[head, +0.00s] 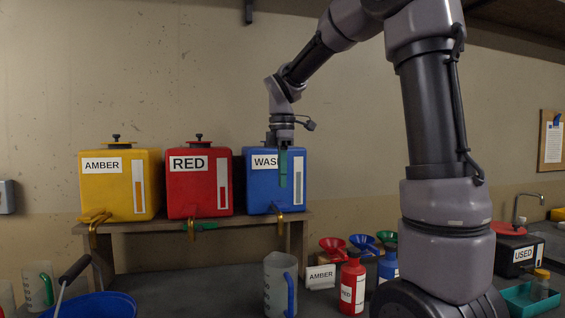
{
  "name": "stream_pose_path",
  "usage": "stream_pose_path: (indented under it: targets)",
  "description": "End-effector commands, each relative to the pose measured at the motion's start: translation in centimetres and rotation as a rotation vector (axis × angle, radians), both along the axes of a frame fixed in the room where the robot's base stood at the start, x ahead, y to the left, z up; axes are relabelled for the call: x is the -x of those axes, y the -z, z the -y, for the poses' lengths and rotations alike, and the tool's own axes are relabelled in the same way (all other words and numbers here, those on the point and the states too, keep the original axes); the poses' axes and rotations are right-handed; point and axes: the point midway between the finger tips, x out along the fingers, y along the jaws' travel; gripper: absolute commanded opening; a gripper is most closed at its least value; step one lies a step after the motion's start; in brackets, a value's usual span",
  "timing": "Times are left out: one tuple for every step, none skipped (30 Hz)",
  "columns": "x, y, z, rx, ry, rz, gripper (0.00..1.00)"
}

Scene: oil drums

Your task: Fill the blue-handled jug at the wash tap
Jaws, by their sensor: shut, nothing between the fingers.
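The blue-handled jug (277,287) stands upright on the bench at the bottom middle of the head view, its handle on the right. Its base is cut off by the picture edge, and I cannot tell its fill level. The blue WASH drum (259,190) stands on a wooden shelf, its label partly covered by my gripper. The brass wash tap (280,215) juts from its lower front, above the jug in the picture; I cannot tell whether the jug is directly below it. My gripper (284,184) points down, shut and empty, in front of the drum and above the tap.
Amber (108,195) and red (197,195) drums stand left on the shelf (150,226). Other jugs and a blue container (95,306) are lower left. A red bottle (352,287) and funnels crowd the right of the jug. A USED box (513,257) is farther right.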

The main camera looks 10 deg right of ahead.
Motion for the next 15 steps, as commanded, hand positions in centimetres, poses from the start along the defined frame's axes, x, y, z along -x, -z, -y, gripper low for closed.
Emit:
stream_pose_path:
  targets:
    - [-0.1, -1.2, 0.0, -0.001, 0.001, 0.004, 0.00]
    - [-0.1, -1.8, 0.0, -0.001, 0.000, 0.004, 0.00]
    - [-0.1, -2.5, 0.0, -0.001, 0.000, 0.004, 0.00]
    - [-0.1, -3.1, 0.0, 0.000, 0.000, 0.004, 0.00]
    - [0.0, -3.5, 0.0, -0.001, 0.000, 0.004, 0.00]
    - [-0.1, -4.1, 0.0, -0.001, -0.001, 0.004, 0.00]
    - [0.0, -4.5, 0.0, -0.001, 0.000, 0.002, 0.00]
    - [0.0, -4.8, 0.0, 0.000, 0.000, 0.002, 0.00]
    - [0.0, -5.2, 0.0, 0.000, 0.000, 0.002, 0.00]
    - [0.0, -5.4, 0.0, 0.000, 0.000, 0.001, 0.00]
    - [0.0, -5.5, 0.0, 0.000, 0.000, 0.001, 0.00]
    - [0.0, -5.7, 0.0, 0.000, -0.001, 0.001, 0.00]
    - [0.0, -5.8, 0.0, 0.000, -0.001, 0.001, 0.00]
    - [0.0, -5.8, 0.0, 0.000, -0.001, 0.000, 0.00]
    - [0.0, -5.8, 0.0, 0.000, -0.001, 0.000, 0.00]
